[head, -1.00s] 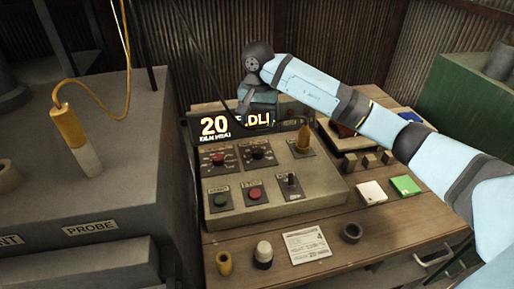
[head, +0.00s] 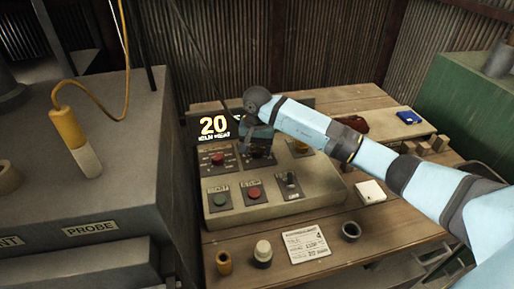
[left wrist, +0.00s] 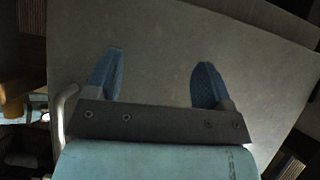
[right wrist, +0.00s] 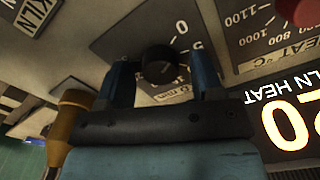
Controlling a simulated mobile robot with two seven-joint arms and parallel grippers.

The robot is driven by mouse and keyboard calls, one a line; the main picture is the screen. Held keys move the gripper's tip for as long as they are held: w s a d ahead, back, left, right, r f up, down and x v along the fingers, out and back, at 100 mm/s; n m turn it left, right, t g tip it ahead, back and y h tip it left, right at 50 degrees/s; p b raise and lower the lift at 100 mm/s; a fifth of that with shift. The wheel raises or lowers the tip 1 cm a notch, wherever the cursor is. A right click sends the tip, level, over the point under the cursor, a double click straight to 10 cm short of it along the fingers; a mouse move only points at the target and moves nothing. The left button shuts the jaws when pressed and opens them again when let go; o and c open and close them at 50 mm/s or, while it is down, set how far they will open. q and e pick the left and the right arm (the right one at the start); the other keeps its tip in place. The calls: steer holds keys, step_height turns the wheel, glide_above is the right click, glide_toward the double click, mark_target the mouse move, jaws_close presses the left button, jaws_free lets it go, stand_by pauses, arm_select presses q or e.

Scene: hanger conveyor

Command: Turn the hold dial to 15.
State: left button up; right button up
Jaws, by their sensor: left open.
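The scale is partly covered and I cannot tell where the knob points. My right gripper (right wrist: 163,72) is open, with one blue finger on each side of the knob and gaps between. In the head view my right gripper (head: 258,146) is over the control box (head: 322,196) and hides the dial. My left gripper (left wrist: 157,78) is open and empty in front of a plain grey surface in the left wrist view; it is outside the head view.
A display (head: 213,127) reads 20. A red knob (head: 218,159), green button (head: 221,198), red button (head: 254,194) and a toggle switch (head: 291,181) are close by on the box. A card (head: 306,244) and a dark ring (head: 351,231) lie in front.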

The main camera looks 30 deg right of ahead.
steer(key=c, duration=0.8)
steer(key=shift+m, duration=0.3)
steer(key=m+b, duration=0.1)
steer(key=m, duration=0.3)
steer(key=shift+m, duration=0.3)
steer(key=m, duration=0.5)
steer(key=shift+m+b, duration=0.3)
steer(key=shift+b, duration=0.1)
steer(key=m, duration=0.6)
steer(key=shift+r, duration=0.1)
steer(key=m, duration=0.6)
steer(key=shift+m, duration=0.4)
